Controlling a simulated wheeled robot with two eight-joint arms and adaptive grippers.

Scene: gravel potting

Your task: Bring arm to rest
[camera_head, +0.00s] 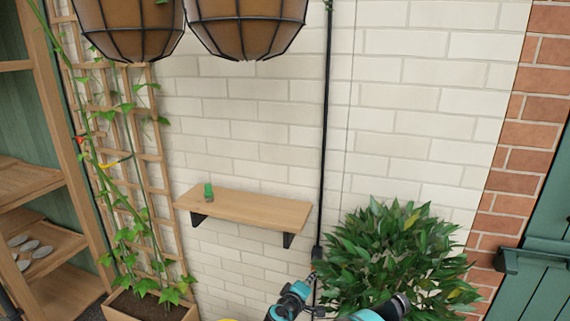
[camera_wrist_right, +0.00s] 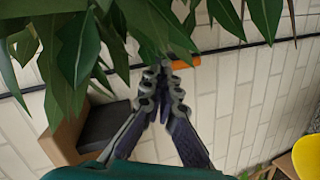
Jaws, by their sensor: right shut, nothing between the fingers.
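My right gripper (camera_wrist_right: 166,68) is shut and empty in the wrist view. Its two fingers meet in front of the white brick wall, close to the leaves of a plant. In the head view my right gripper (camera_head: 311,278) shows small at the bottom centre, left of the leafy plant (camera_head: 400,258), with teal parts of my arm below it. Much of the arm is outside the picture. My left gripper is not in view.
A wooden wall shelf (camera_head: 250,208) holds a small green object (camera_head: 208,191). Two hanging baskets (camera_head: 250,25) are overhead. A trellis (camera_head: 150,150) with a planted trough (camera_head: 150,308) and wooden shelving (camera_head: 40,185) stand left. A yellow chair (camera_wrist_right: 306,158) shows in the wrist view.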

